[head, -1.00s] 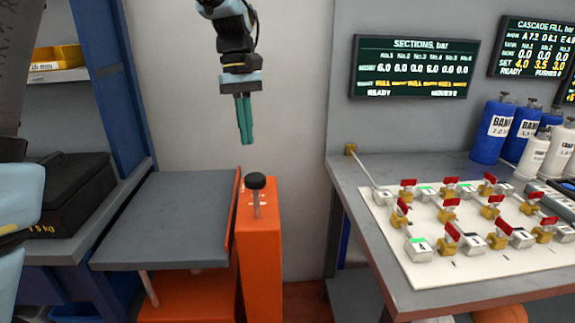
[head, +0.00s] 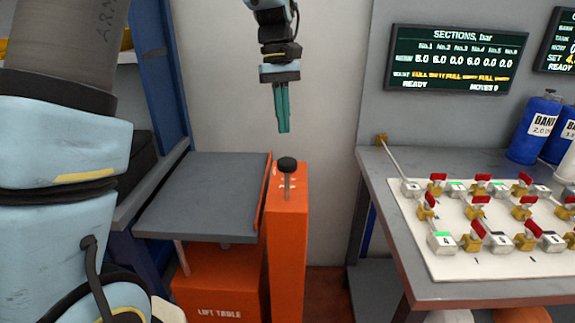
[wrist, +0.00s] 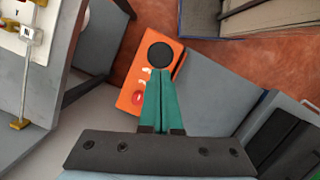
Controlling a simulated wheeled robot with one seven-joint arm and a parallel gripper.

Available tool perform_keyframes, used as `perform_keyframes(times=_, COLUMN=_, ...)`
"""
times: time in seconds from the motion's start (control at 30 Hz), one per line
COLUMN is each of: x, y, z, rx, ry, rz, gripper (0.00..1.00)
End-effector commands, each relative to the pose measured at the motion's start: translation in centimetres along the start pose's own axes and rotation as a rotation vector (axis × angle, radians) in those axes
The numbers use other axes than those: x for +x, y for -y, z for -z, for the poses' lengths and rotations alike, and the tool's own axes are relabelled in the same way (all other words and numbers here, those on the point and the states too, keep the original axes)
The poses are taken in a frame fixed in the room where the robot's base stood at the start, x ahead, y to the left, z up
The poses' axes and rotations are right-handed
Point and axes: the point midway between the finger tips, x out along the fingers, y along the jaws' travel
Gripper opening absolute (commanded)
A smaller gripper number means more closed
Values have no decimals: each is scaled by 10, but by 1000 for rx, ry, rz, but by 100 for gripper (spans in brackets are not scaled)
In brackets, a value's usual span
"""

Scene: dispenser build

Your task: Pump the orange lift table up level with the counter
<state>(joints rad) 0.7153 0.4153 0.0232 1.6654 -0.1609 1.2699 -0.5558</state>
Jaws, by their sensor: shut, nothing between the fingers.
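The orange lift table (head: 220,285) stands in the middle of the head view, with a grey platform (head: 205,195) on top. Its orange column (head: 287,240) carries a lever with a black knob (head: 287,164). The grey counter (head: 470,292) is to the right of the column.
On the counter lies a white panel (head: 435,266) with several red-handled valves. Blue bottles (head: 532,125) stand behind it. A display (head: 458,60) hangs on the wall. A blue-framed shelf (head: 165,80) is left of the lift table. A gap separates column and counter.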

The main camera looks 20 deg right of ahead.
Motion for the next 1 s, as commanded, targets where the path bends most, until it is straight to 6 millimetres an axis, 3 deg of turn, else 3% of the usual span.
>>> perform_keyframes(times=0.1, x=21, y=0, z=1, rx=1, ry=0, rz=0, gripper=0)
perform_keyframes(times=0.4, x=52, y=0, z=1, rx=1, ry=-1, rz=0, gripper=0)
perform_keyframes(times=0.87, x=55, y=0, z=0, rx=0, ry=0, rz=0, gripper=0)
perform_keyframes(times=1.0, x=68, y=0, z=3, rx=0, ry=1, rz=1, gripper=0)
